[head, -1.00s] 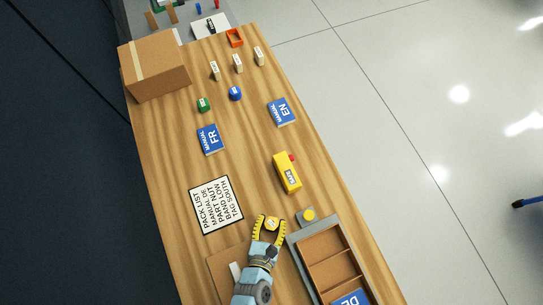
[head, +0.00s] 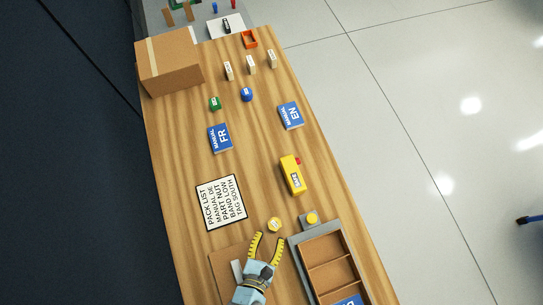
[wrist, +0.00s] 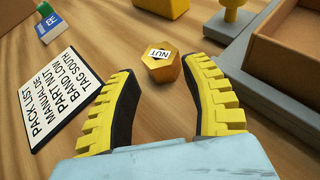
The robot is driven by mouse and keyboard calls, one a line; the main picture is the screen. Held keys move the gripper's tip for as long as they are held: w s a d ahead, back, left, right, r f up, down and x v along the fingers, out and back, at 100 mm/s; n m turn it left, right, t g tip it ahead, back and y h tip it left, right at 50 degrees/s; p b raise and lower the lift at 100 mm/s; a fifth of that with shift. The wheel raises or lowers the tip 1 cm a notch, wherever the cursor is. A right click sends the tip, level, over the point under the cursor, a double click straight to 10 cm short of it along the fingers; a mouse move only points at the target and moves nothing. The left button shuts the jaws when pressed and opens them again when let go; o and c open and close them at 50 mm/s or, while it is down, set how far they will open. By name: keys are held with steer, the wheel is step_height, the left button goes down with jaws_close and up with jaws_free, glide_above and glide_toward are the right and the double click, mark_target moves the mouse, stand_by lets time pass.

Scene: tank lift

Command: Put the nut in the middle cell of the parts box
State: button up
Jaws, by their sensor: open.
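The nut (head: 274,225) is a gold, many-sided piece with a white top label. It rests on the wooden table, and its "NUT" label reads clearly in the wrist view (wrist: 161,68). My gripper (head: 268,239) is open and empty. The nut lies just beyond its fingertips, roughly between their lines, with space on both sides. The parts box (head: 328,266) is a brown divided box right of my gripper. Its upper and middle cells look empty; a blue manual (head: 348,300) shows in the lower one, cut off by the frame. The box's corner shows in the wrist view (wrist: 290,45).
A grey surround (head: 294,255) with a yellow button (head: 312,218) borders the box. The pack list (head: 221,202) lies left of the nut. A yellow block (head: 293,175) and blue manuals (head: 220,138) lie farther up. Bare wood lies around the nut.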

steer(key=p+v, duration=0.1)
steer(key=v, duration=0.4)
steer(key=shift+s+a+r+p, duration=0.1)
steer(key=shift+s+p, duration=0.15)
steer(key=shift+p, duration=0.15)
steer(key=o, duration=0.5)
steer(key=shift+s+a+r, duration=0.1)
steer(key=shift+s+a, duration=0.05)
steer(key=shift+s, duration=0.05)
